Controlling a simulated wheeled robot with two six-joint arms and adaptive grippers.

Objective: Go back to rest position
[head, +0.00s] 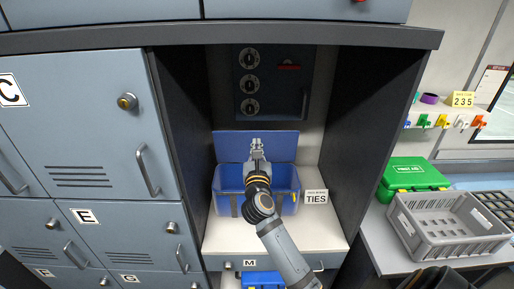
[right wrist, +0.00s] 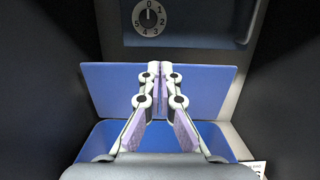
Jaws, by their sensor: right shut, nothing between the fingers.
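My right gripper (head: 257,146) reaches into the cabinet alcove, above the blue bin (head: 284,204) and in front of its raised blue lid (head: 228,145). In the right wrist view my right gripper (right wrist: 160,68) is shut with its fingertips together and nothing between them. The lid (right wrist: 110,88) stands behind the fingertips, and the bin (right wrist: 112,133) lies below them. My arm hides part of the bin; its contents are hard to make out. My left gripper is not in view.
A panel with several dials (head: 270,85) is at the back of the alcove. Dark side walls (head: 352,130) stand close on both sides. A TIES label (head: 316,197) is right of the bin. A grey crate (head: 435,243) and green first-aid box (head: 412,174) are on the right counter.

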